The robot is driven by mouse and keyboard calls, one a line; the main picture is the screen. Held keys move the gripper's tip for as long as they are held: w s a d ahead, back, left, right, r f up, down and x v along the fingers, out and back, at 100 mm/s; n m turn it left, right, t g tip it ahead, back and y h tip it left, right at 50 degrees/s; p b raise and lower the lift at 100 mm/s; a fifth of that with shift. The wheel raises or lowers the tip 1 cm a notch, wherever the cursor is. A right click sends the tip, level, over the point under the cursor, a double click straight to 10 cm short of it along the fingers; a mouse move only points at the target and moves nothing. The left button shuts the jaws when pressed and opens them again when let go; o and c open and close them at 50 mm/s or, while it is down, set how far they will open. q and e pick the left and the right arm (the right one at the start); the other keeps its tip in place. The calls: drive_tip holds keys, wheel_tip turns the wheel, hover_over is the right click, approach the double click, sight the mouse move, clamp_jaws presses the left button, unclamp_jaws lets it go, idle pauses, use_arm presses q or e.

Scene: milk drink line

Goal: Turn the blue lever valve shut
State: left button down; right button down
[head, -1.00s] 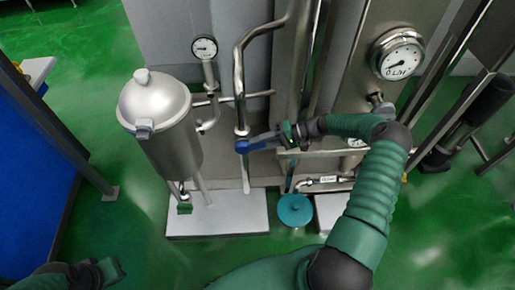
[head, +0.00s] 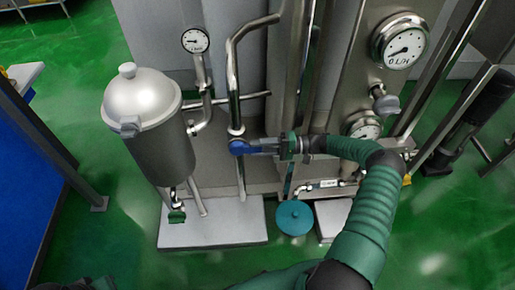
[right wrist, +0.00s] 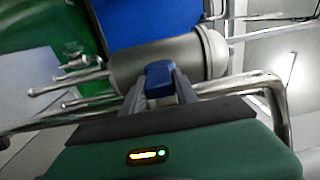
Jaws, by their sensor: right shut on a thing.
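The blue lever valve (head: 240,147) sits on a vertical steel pipe in the middle of the head view. My right gripper (head: 255,147) reaches it from the right, and its fingers are shut on the blue lever. In the right wrist view the blue lever (right wrist: 159,79) shows between the two grey fingertips of my right gripper (right wrist: 161,84). The fingers hide part of the lever and the valve body.
A steel tank (head: 148,125) with a domed lid stands left of the valve on a pale base plate (head: 215,233). Pressure gauges (head: 195,41) and a large dial (head: 400,42) are mounted nearby. A teal round disc (head: 294,217) lies low, below my right arm. Green floor is open at left.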

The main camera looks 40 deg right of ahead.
drive_tip(key=shift+f, duration=0.15)
drive_tip(key=c, duration=1.2)
unclamp_jaws()
drive_tip(key=shift+o, duration=1.2)
drive_tip(key=shift+d+f, duration=0.1)
